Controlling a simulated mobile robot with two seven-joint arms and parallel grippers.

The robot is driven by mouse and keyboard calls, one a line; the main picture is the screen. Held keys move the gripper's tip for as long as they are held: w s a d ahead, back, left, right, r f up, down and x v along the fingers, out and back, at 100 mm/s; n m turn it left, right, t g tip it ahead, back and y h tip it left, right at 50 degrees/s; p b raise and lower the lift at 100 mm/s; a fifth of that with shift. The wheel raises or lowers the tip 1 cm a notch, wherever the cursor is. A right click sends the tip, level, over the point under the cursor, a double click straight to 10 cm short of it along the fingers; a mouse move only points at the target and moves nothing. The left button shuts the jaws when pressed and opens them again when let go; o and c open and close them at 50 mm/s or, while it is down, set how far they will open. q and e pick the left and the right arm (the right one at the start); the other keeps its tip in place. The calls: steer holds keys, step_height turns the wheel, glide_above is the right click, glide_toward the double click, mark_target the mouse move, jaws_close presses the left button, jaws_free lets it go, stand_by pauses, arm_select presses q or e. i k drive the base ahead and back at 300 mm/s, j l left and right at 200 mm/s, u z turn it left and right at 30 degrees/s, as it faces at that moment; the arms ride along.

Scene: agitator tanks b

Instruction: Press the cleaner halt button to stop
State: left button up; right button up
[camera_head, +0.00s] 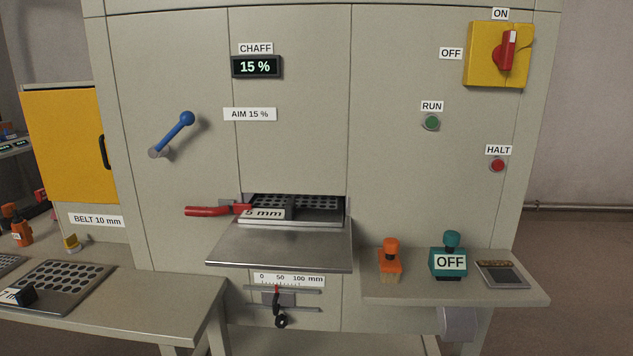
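The red halt button (497,165) is on the right part of the grey cabinet front, under a HALT label (498,150). Nothing covers it. The green run button (431,123) sits up and to the left of it, under a RUN label. Neither of my grippers is in view.
A yellow switch box (478,55) has its red handle upright, toward ON. A side shelf (510,293) below the buttons holds an orange device (390,262), a teal one marked OFF (447,242) and a small tray. A metal chute (285,248) juts out mid-front. The display (256,67) reads 15 %.

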mark_target(497, 165)
steer(key=l+u, duration=0.2)
steer(key=u, duration=0.15)
steer(key=l+u, duration=0.2)
steer(key=u, duration=0.15)
steer(key=l+u, duration=0.4)
steer(key=l, duration=0.55)
steer(key=k+l, duration=0.1)
steer(key=l, duration=0.2)
steer(key=l+u, duration=0.1)
steer(key=l, duration=0.2)
steer(key=k+l+u, duration=0.1)
steer(key=l, duration=0.2)
steer(key=k+l, duration=0.1)
steer(key=l, duration=0.35)
steer(key=k+l, duration=0.15)
steer(key=l, duration=0.25)
steer(key=k+l, duration=0.1)
steer(key=l, duration=0.35)
steer(key=k+l, duration=0.1)
steer(key=l, duration=0.3)
steer(key=k+l, duration=0.1)
steer(key=l, duration=0.35)
steer(key=u, duration=0.05)
